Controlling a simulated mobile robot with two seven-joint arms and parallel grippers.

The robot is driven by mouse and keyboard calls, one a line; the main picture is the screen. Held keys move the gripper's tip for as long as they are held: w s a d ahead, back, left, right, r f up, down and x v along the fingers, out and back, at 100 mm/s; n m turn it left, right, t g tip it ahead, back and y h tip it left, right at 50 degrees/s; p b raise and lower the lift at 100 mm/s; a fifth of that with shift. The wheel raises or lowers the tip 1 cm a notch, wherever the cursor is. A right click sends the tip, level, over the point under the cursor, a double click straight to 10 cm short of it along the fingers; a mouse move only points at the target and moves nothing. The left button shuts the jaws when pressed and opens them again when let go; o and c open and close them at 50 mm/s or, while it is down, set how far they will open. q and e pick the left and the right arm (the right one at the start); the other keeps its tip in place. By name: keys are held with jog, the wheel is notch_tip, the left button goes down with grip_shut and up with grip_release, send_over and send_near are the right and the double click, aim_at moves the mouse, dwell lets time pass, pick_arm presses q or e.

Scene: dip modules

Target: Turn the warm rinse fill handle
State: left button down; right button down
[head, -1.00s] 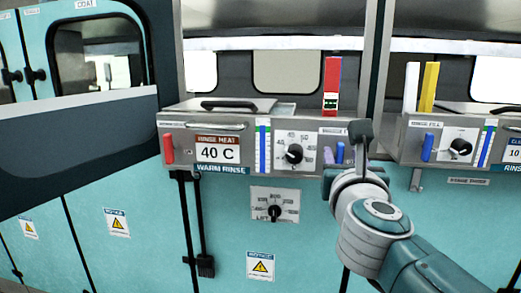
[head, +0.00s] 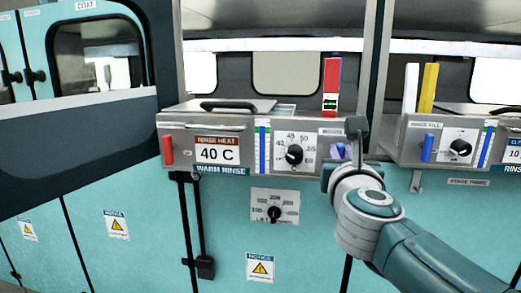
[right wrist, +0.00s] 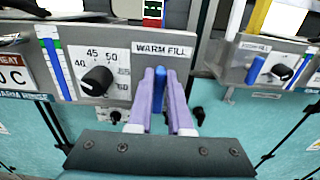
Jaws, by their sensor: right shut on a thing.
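The warm rinse fill handle is an upright blue lever (right wrist: 159,82) below the "WARM FILL" label in the right wrist view. My right gripper (right wrist: 160,100) has its two purple fingers on either side of it, shut on it. In the head view, my right gripper (head: 341,151) is at the right end of the warm rinse panel (head: 190,123), with the handle mostly hidden behind the fingers and wrist. My left gripper is not in view.
The heat dial (head: 294,154) and a blue level gauge (head: 263,147) sit left of the handle. A red lever (head: 168,149) is at the panel's left end. The neighbouring station's blue fill handle (head: 427,148) stands to the right, across a gap.

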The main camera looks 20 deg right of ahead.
jog(key=shift+n, duration=0.5)
jog(key=n, duration=0.5)
jog(key=a+f+n+p, duration=0.1)
jog(key=n, duration=0.5)
jog(key=w+f+n+p, duration=0.1)
jog(key=n, duration=0.4)
jog(key=shift+a+n, duration=0.35)
jog(key=shift+n, duration=0.05)
dwell(0.4)
jog(key=c, duration=0.8)
grip_release()
jog(key=shift+c, duration=0.2)
jog(key=shift+s, duration=0.1)
